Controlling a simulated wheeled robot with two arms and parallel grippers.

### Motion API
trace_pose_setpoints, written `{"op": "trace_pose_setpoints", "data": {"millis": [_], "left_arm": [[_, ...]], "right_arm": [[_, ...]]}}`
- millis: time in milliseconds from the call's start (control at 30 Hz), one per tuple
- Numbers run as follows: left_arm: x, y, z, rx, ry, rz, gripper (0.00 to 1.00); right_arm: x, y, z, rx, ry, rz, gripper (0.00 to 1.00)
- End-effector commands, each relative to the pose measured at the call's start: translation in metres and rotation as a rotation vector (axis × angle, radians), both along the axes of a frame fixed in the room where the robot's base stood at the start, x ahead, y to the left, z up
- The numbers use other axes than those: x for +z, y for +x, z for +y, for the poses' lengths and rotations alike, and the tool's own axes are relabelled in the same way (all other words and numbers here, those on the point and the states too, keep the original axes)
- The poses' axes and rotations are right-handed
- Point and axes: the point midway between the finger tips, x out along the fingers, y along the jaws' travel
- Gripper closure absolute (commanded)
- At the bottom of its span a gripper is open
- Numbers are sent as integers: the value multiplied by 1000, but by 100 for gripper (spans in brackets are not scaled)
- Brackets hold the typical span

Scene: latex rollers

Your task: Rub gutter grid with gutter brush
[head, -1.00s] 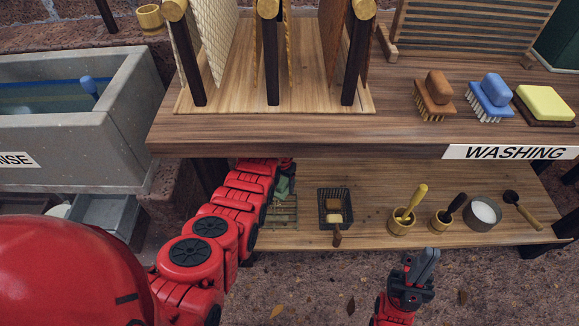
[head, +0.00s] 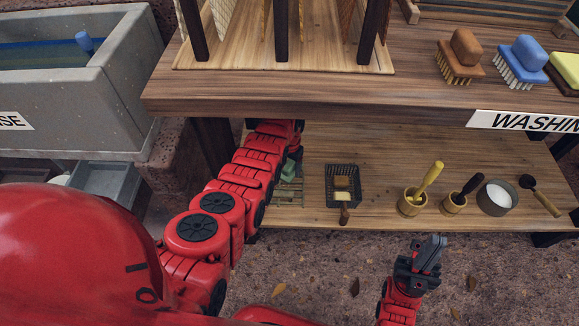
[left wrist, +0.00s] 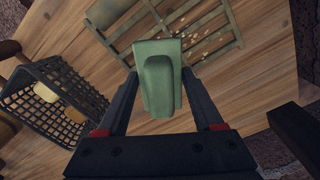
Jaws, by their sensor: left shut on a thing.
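A green brush (left wrist: 159,80), which I take for the gutter brush, is held between the fingers of my left gripper (left wrist: 160,92). Its bristles are hidden in the left wrist view. The gutter grid (left wrist: 212,28) is a slatted frame on the lower shelf, just beyond the brush. I cannot tell whether they touch. In the head view the grid (head: 289,194) shows beside my left arm, with the green brush (head: 289,172) over it. The left fingers are hidden there. My right gripper (head: 431,254) is in front of the lower shelf, with no object seen in it.
A black basket (head: 343,198) with small blocks stands right of the grid on the lower shelf (head: 385,160). Wooden cups (head: 411,206), a white-filled bowl (head: 497,198) and a spoon (head: 541,198) stand further right. The upper shelf edge (head: 330,104) overhangs my left arm.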

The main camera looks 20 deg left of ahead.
Motion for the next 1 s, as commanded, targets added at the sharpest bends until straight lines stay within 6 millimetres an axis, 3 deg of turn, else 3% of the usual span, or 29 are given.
{"op": "trace_pose_setpoints", "data": {"millis": [1000], "left_arm": [[-11, 1, 0, 0, 0, -1, 76]], "right_arm": [[-10, 0, 0, 1, 0, -1, 100]]}}
